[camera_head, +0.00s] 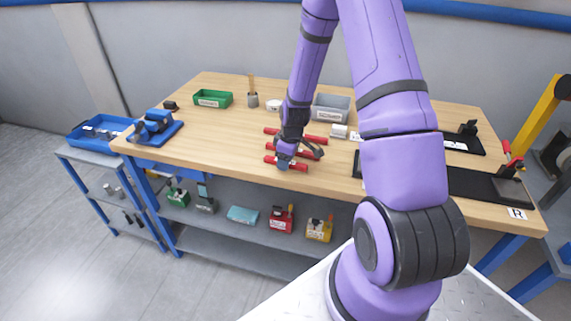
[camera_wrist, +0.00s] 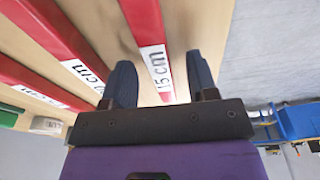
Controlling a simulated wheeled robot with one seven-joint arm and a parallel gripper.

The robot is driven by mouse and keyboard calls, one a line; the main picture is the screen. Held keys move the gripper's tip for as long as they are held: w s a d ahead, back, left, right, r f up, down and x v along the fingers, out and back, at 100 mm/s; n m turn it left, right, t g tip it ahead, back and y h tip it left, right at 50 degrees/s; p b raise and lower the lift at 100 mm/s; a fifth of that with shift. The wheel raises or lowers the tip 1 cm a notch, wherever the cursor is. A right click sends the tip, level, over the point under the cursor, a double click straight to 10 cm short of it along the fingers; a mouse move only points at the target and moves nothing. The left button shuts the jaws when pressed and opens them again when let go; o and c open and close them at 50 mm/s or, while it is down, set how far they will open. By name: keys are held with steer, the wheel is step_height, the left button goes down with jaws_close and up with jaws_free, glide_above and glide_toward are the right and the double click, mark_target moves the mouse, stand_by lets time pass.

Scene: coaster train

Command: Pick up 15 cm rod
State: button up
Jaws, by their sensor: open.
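The red rod with a white label reading 15 cm (camera_wrist: 143,22) lies between the two dark fingers of my gripper (camera_wrist: 160,62) in the wrist view. The fingers stand apart on either side of it, with gaps visible. In the head view this rod (camera_head: 300,167) is the one nearest the table's front edge, partly covered by my gripper (camera_head: 284,162). My gripper is open and holds nothing. I cannot tell exactly how far down the fingers reach.
Two more labelled red rods lie beside it: a middle one (camera_wrist: 55,30) and a far one (camera_head: 317,138). A green bin (camera_head: 212,99), a grey bin (camera_head: 331,106) and a blue fixture (camera_head: 155,127) stand on the wooden table (camera_head: 215,135). Left of the rods the tabletop is clear.

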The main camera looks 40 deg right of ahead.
steer(key=shift+f, duration=0.15)
jaws_close()
stand_by(0.4)
